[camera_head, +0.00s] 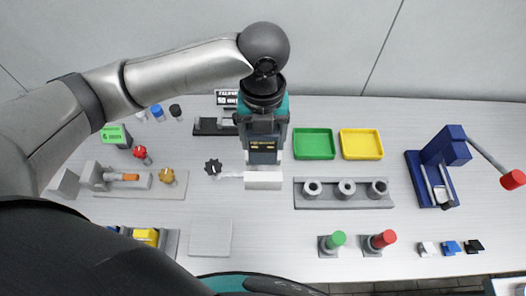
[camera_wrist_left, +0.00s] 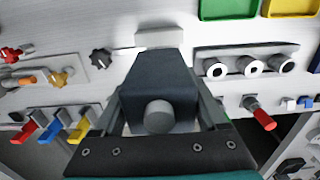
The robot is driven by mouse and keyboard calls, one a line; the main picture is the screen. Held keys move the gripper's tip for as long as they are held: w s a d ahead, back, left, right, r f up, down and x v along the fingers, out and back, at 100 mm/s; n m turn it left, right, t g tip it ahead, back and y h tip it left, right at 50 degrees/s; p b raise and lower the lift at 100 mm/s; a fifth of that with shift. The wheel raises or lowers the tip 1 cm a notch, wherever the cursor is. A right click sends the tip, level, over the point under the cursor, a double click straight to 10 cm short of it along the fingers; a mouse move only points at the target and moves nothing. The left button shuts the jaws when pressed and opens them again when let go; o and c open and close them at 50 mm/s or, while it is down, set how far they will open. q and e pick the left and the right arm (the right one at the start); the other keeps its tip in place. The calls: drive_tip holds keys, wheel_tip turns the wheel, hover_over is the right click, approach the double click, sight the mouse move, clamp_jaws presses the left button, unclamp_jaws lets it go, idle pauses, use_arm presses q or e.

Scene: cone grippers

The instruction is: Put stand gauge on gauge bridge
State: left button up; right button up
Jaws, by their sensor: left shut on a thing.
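My left gripper (camera_head: 263,152) is shut on a dark blue-grey block with small yellow markings, which I take to be the stand gauge (camera_head: 263,145). In the left wrist view this stand gauge (camera_wrist_left: 155,80) fills the space between the fingers, with a round grey knob toward the camera. A white block (camera_head: 263,181) lies just below it in the picture; it also shows in the left wrist view (camera_wrist_left: 160,38). I cannot tell whether they touch. I cannot tell for sure which thing is the gauge bridge. My right gripper is not in view.
A green tray (camera_head: 314,144) and a yellow tray (camera_head: 361,144) lie to the right. A grey rack with several rings (camera_head: 344,203) stands in front of them. A blue lever press (camera_head: 440,160) stands far right. A black star knob (camera_head: 213,167) is at left.

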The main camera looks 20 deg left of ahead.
sight(263, 153)
use_arm(q)
drive_tip(key=shift+f+b, duration=0.45)
drive_tip(key=shift+f, duration=1.9)
drive_tip(key=shift+f, duration=0.1)
drive_tip(key=o, duration=1.5)
drive_tip(key=shift+o, duration=0.2)
wheel_tip(263, 153, up, 12)
drive_tip(key=shift+r+p, duration=0.15)
drive_tip(key=shift+p, duration=1.05)
